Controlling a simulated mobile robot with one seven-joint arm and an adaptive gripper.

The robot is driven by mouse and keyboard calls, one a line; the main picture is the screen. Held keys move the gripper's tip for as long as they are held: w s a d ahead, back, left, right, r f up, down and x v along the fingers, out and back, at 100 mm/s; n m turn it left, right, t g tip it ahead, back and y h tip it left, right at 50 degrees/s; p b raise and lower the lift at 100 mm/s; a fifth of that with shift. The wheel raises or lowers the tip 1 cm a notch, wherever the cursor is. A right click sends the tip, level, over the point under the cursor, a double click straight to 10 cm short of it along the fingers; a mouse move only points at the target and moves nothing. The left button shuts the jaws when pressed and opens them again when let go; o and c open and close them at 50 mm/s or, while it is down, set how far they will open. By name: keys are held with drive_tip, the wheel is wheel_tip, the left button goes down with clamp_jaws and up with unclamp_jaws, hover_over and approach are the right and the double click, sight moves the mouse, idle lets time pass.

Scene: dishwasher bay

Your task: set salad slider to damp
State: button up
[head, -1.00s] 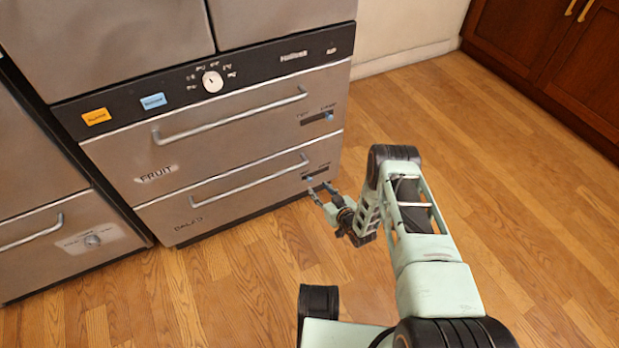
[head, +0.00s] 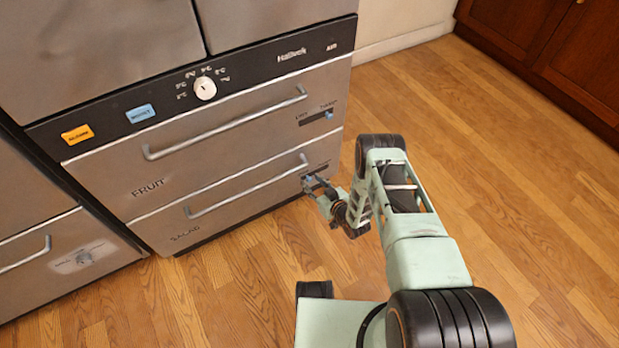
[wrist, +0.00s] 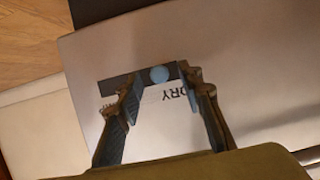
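The salad drawer (head: 240,203) is the lower steel drawer, shut. Its slider is a dark slot at the drawer's upper right with a round blue knob, seen best in the wrist view (wrist: 159,75). The upside-down word DRY (wrist: 180,96) is printed beside the slot, near the knob's end. The other label is mostly hidden by a finger. My gripper (head: 318,187) is at the slider in the head view. In the wrist view its fingers (wrist: 160,88) are open, one on each side of the knob, with gaps visible; contact is unclear.
The fruit drawer (head: 230,140) above has its own slider (head: 328,115) and bar handle. The salad drawer's bar handle (head: 245,187) ends close left of my gripper. A dial (head: 205,88) and orange and blue labels sit on the black panel. Wooden floor (head: 500,190) is clear at right.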

drive_tip(key=shift+w+a+f, duration=0.1)
drive_tip(key=shift+w, duration=0.1)
drive_tip(key=shift+c, duration=0.4)
clamp_jaws()
